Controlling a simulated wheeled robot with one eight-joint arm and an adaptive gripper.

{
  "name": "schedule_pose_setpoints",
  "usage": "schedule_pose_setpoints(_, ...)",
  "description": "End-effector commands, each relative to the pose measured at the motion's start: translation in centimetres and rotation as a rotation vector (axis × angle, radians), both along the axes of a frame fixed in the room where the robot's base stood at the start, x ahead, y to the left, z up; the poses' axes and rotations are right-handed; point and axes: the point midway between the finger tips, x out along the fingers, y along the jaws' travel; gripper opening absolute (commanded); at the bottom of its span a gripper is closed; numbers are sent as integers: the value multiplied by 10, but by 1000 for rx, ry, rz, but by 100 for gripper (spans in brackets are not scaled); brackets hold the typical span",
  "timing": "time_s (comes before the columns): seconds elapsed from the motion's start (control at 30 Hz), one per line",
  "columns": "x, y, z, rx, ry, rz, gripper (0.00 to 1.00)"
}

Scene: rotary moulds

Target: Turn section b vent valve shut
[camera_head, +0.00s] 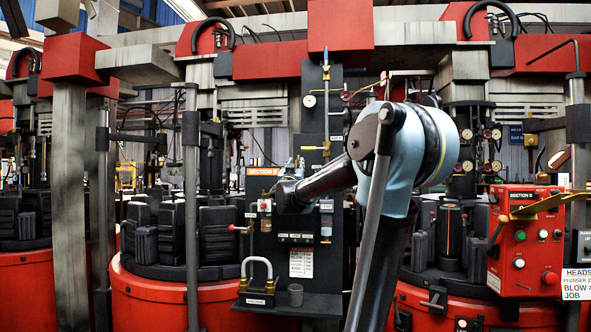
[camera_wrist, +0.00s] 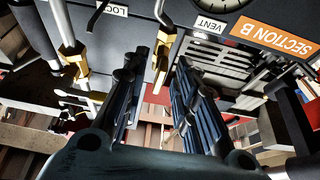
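The orange SECTION B sign (camera_wrist: 276,38) and the white VENT label (camera_wrist: 209,24) show on the dark panel in the wrist view. A brass valve (camera_wrist: 161,62) with a pale lever (camera_wrist: 160,13) sits to the left of the VENT label. My gripper (camera_wrist: 162,72) is open, its two dark fingers apart on either side of this brass piece; contact cannot be told. In the head view the panel (camera_head: 265,275) stands at the centre under its SECTION B sign (camera_head: 263,171). My arm's end covers part of it, and the fingertips are hard to make out there.
A second brass valve (camera_wrist: 73,56) stands to the left, near a LOC-lettered label (camera_wrist: 110,8). A round gauge (camera_wrist: 220,4) is at the top. In the head view, dark mould blocks (camera_head: 215,235) stand left of the panel and a red control box (camera_head: 527,240) stands right.

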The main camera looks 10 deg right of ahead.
Motion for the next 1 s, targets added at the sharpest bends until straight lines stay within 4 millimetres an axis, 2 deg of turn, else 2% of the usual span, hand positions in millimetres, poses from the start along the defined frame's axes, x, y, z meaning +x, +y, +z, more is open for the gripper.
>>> schedule_pose_setpoints(0.17,9,-3,4,1,1,0,27)
schedule_pose_setpoints(0.43,10,-3,4,0,1,1,27)
schedule_pose_setpoints(0.47,10,-3,4,0,1,1,24)
schedule_pose_setpoints(0.57,10,-3,4,0,1,1,2)
schedule_pose_setpoints(0.6,10,-3,4,0,1,1,0)
schedule_pose_setpoints(1.0,10,-2,4,27,-9,2,0)
